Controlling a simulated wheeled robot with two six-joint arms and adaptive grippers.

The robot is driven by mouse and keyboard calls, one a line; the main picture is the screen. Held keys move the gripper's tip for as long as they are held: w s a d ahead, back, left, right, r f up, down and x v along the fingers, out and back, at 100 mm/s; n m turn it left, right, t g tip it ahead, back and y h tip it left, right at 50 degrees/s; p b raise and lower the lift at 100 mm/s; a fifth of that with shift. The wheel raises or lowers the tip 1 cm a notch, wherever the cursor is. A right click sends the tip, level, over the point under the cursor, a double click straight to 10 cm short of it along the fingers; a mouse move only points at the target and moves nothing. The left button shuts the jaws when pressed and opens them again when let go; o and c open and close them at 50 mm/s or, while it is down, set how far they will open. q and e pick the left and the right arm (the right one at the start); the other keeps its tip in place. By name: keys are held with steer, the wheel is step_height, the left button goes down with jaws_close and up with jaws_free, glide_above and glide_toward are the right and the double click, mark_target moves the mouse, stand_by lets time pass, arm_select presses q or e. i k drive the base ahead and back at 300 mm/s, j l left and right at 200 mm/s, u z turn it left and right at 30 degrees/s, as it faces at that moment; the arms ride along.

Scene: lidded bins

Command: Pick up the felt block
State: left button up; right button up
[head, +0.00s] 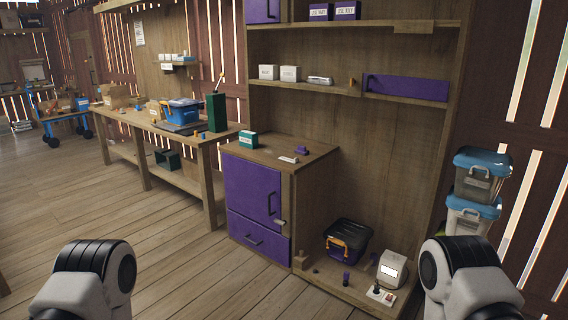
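I cannot tell for certain which thing is the felt block. A small purple block (302,150) lies on top of the low purple-fronted cabinet (317,153), toward its back. A flat whitish piece (288,159) lies in front of it on the same top. A green and white box (248,140) stands at that top's left end. My two arms show only as white and black links at the lower left and lower right corners. Neither gripper is in view, and nothing of mine is near the cabinet top.
Blue-lidded bins (471,216) are stacked at the right. A long workbench (150,122) runs along the left wall. The floor before the cabinet is clear.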

mark_target(302, 150)
steer(key=i, duration=0.6)
steer(key=i+u, duration=0.1)
steer(key=i, duration=0.5)
steer(key=i+l, duration=0.1)
steer(key=i, duration=0.55)
steer(key=i+l+u, duration=0.1)
steer(key=i, duration=0.5)
steer(key=i+l, duration=0.1)
steer(key=i, duration=0.5)
steer(key=i+l+u, duration=0.1)
steer(key=i, duration=0.5)
